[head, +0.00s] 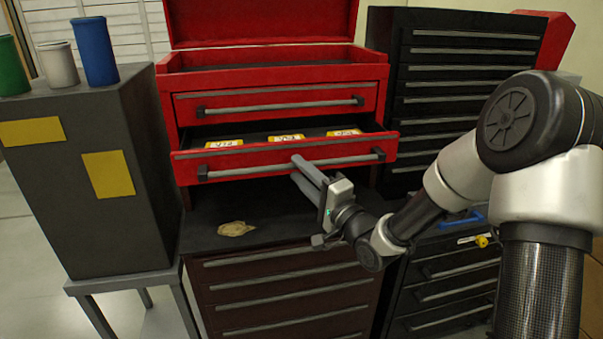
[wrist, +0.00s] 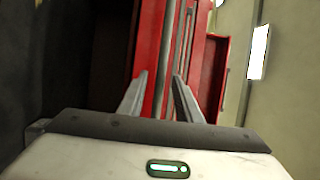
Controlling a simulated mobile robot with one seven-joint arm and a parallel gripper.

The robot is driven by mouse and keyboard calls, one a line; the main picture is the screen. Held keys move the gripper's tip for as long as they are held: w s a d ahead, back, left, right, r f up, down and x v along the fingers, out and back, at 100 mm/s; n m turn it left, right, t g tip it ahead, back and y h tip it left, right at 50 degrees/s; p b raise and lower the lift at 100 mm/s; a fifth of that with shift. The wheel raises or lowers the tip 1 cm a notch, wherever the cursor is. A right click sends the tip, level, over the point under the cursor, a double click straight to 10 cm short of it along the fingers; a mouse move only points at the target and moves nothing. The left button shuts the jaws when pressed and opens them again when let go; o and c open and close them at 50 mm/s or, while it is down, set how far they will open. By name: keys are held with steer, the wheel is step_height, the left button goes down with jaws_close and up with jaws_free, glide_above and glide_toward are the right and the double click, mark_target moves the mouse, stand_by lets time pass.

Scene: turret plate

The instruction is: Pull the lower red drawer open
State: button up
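The lower red drawer (head: 235,165) of the red tool chest stands partly pulled out in the head view. Several yellow-and-white labels show inside it. Its grey bar handle (head: 250,170) runs across the front between two dark end mounts. My gripper (head: 298,163) is at the handle, right of its middle, with its fingers pointing at the drawer front. In the wrist view, the gripper (wrist: 160,78) has its two fingers apart, with the handle bar (wrist: 166,60) running between them. A gap shows beside the bar, so the fingers do not look closed on it.
The upper red drawer (head: 275,101) is shut. Below is a dark worktop with a beige crumpled item (head: 236,229). A dark cabinet (head: 90,160) with cups stands left; a black drawer cabinet (head: 460,70) stands right. The space before the red drawer is clear except for my arm.

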steer(key=v, duration=1.7)
steer(key=shift+s+b, duration=0.2)
steer(key=shift+b, duration=0.25)
steer(key=shift+d, duration=0.1)
